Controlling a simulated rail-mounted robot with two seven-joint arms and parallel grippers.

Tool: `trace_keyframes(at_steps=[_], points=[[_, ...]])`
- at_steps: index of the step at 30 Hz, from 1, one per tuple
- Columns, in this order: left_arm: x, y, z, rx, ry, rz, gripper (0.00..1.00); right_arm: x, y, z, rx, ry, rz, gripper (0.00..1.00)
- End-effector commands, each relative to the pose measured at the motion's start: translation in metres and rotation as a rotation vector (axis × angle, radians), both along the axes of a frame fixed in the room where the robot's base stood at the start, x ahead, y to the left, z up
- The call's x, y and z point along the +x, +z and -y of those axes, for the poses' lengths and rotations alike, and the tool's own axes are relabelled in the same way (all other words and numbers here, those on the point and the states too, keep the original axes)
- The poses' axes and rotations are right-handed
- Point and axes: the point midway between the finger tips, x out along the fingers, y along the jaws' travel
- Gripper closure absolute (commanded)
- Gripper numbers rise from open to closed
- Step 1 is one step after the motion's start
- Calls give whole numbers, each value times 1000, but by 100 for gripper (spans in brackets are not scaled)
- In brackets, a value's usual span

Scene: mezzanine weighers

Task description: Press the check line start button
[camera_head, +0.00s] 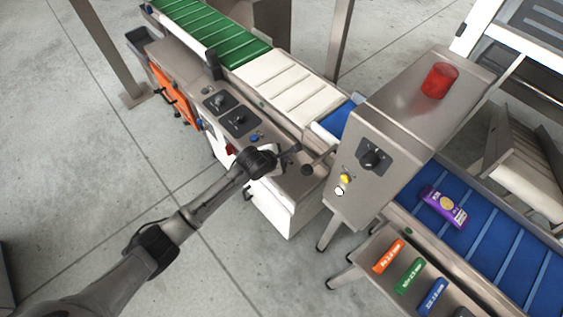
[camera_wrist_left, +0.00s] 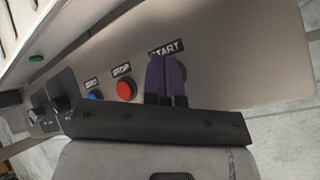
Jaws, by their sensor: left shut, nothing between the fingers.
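My left gripper (camera_head: 288,158) is over the grey metal control panel (camera_head: 311,182) beside the belts, its fingers shut and empty. In the left wrist view the closed dark fingers (camera_wrist_left: 166,78) are in front of the panel, just below the START label (camera_wrist_left: 167,47). The fingers cover most or all of the start button, so I cannot tell whether they touch it. The red stop button (camera_wrist_left: 126,89) and a blue button (camera_wrist_left: 95,95) are in a row to the left of the fingers. My right gripper is in neither view.
A metal cabinet with a dark rotary knob (camera_head: 372,158), a yellow button (camera_head: 345,178) and a red beacon (camera_head: 440,80) stands right of the gripper. A purple pack (camera_head: 444,207) lies on the blue belt (camera_head: 491,232). Open floor (camera_head: 95,205) is at the left.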

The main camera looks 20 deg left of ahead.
Motion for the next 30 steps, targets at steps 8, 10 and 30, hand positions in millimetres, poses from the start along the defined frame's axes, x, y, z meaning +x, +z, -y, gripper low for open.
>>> trace_keyframes(at_steps=[8, 10, 30], points=[[0, -5, 0, -1, -1, 0, 100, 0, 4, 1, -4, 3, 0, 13], [0, -5, 0, -1, -1, 0, 100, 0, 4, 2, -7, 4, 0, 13], [0, -9, 0, 1, -1, 0, 100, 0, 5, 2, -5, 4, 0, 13]])
